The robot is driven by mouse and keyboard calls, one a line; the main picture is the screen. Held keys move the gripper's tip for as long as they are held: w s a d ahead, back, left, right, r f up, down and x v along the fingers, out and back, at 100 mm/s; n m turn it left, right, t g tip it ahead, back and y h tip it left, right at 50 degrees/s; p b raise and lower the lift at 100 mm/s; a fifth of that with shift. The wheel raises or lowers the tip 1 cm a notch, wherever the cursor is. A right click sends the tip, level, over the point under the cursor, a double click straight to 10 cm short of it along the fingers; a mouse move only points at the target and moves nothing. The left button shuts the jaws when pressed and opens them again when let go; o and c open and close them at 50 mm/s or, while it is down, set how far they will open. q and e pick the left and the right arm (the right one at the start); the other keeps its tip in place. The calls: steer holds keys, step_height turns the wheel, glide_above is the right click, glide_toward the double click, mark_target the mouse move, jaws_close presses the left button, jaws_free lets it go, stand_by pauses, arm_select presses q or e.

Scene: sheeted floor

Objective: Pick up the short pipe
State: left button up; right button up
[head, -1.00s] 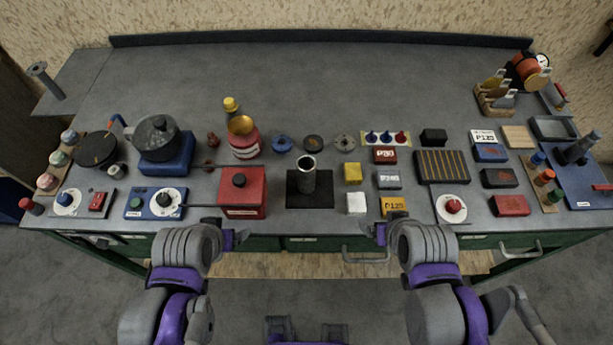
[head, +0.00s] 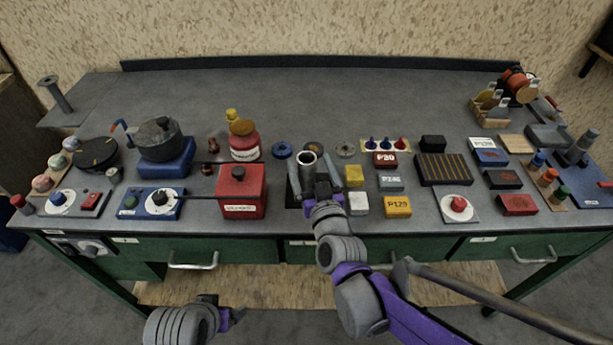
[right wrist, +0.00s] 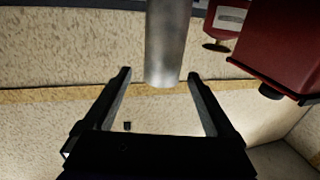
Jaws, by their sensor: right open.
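The short pipe (head: 306,167) is a grey, open-topped metal cylinder standing upright near the front middle of the bench. It stands on a black square pad (head: 292,200), now mostly hidden by my arm. My right gripper (head: 314,174) is open, with its fingers reaching to either side of the pipe. In the right wrist view the pipe (right wrist: 167,42) lies between the lines of the two open fingers (right wrist: 159,76); I cannot tell whether either touches it. My left gripper (head: 232,317) is low in front of the bench, apart from everything; its jaw opening is unclear.
A red box (head: 238,190) stands left of the pipe, and a red bottle (head: 244,145) is behind it. Yellow (head: 353,175) and white (head: 358,203) blocks stand close on the right. The back of the bench is clear.

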mark_target(305, 155)
steer(key=x, duration=0.5)
steer(key=shift+w+a+f, duration=0.2)
steer(key=shift+w+f, duration=0.15)
jaws_close()
